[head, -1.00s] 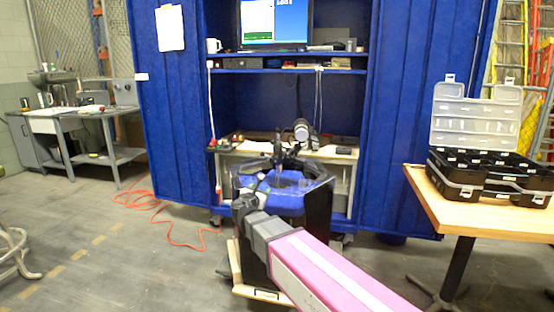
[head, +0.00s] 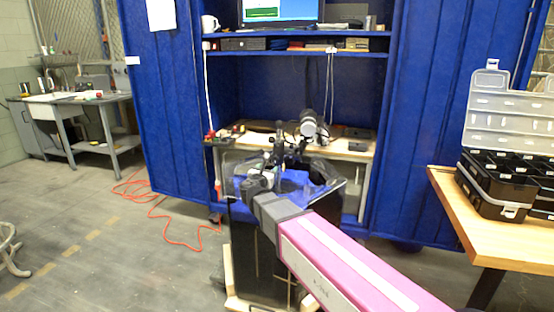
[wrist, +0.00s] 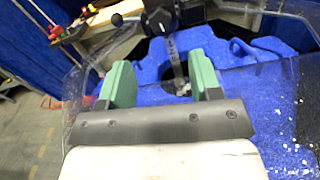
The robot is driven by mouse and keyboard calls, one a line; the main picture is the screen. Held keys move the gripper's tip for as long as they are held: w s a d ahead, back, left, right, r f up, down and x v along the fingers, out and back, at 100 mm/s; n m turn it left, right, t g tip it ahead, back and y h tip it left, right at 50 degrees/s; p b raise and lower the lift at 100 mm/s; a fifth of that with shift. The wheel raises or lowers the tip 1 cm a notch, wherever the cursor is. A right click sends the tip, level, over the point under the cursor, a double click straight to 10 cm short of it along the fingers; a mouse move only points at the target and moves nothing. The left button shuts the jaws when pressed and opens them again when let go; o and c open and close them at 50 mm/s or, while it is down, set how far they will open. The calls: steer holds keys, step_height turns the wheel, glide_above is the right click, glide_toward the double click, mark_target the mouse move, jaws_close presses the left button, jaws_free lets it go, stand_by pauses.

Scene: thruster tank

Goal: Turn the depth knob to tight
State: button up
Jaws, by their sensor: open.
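A dark upright fixture (head: 279,150) stands over the clear-walled tank (head: 340,180). In the wrist view a black clamp-like part of the fixture (wrist: 160,18) is at the top, with a clear rod below it and a ball-ended lever to its left. I cannot tell which part is the depth knob or how it is set. My gripper (head: 262,176) is at the tank's near left side. In the wrist view my gripper (wrist: 161,75) has its two green fingers spread apart with nothing gripped between them. The black part lies beyond the fingertips.
Blue cloth (wrist: 250,95) lines the tank. A blue cabinet (head: 170,110) with a bench and shelves stands behind. A wooden table (head: 460,215) with an open black organizer case (head: 495,187) is at right. An orange hose (head: 170,235) lies on the floor at left.

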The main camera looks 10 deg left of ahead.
mark_target(275, 160)
steer(key=w, duration=0.3)
steer(key=w+d, duration=0.1)
steer(key=w, duration=0.6)
steer(key=shift+w+d, duration=0.1)
steer(key=shift+d, duration=0.1)
steer(key=shift+c, duration=0.3)
steer(key=c, duration=0.9)
